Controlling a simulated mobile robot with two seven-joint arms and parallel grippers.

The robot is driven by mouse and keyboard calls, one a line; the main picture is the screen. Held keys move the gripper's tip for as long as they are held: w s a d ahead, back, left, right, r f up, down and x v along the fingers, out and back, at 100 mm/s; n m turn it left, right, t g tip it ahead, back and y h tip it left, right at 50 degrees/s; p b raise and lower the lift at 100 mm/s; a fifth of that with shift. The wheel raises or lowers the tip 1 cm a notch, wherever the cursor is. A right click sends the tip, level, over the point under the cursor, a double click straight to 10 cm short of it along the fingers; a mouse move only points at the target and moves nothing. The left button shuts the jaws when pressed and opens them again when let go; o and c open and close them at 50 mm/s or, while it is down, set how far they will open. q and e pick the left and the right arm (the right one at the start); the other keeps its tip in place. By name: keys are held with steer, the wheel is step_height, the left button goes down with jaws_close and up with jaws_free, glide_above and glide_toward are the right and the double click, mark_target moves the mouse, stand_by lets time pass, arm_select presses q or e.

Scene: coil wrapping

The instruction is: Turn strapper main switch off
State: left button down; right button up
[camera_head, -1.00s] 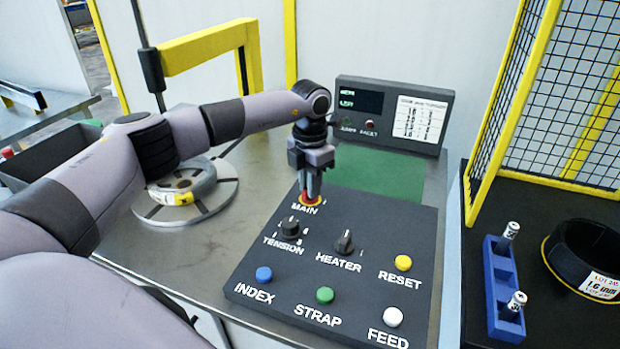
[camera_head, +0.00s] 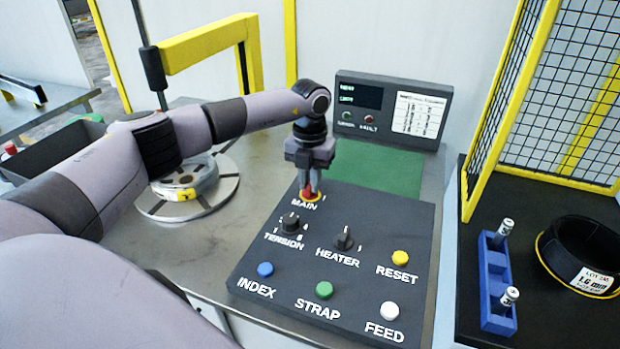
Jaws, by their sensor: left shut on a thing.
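The strapper's main switch (camera_head: 309,195) is a red knob on a yellow ring, above the MAIN label at the top of the dark control panel (camera_head: 370,234). My left gripper (camera_head: 310,188) points down over it, its fingers shut on the red knob. The fingers hide most of the knob, so its turned position cannot be told. The display unit (camera_head: 394,110) behind the panel has green text on its screen and two small lamps below it. My right gripper is not in view.
The panel also holds the tension knob (camera_head: 291,223), heater knob (camera_head: 344,238), and reset (camera_head: 400,257), index (camera_head: 265,269), strap (camera_head: 324,290) and feed (camera_head: 390,310) buttons. A coil (camera_head: 185,182) sits on a round turntable at left. A yellow-framed mesh guard (camera_head: 560,100) stands at right.

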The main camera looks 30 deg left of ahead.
arm_select(q)
steer(key=c, duration=1.1)
jaws_free()
steer(key=shift+r+b, duration=0.55)
steer(key=shift+r, duration=3.1)
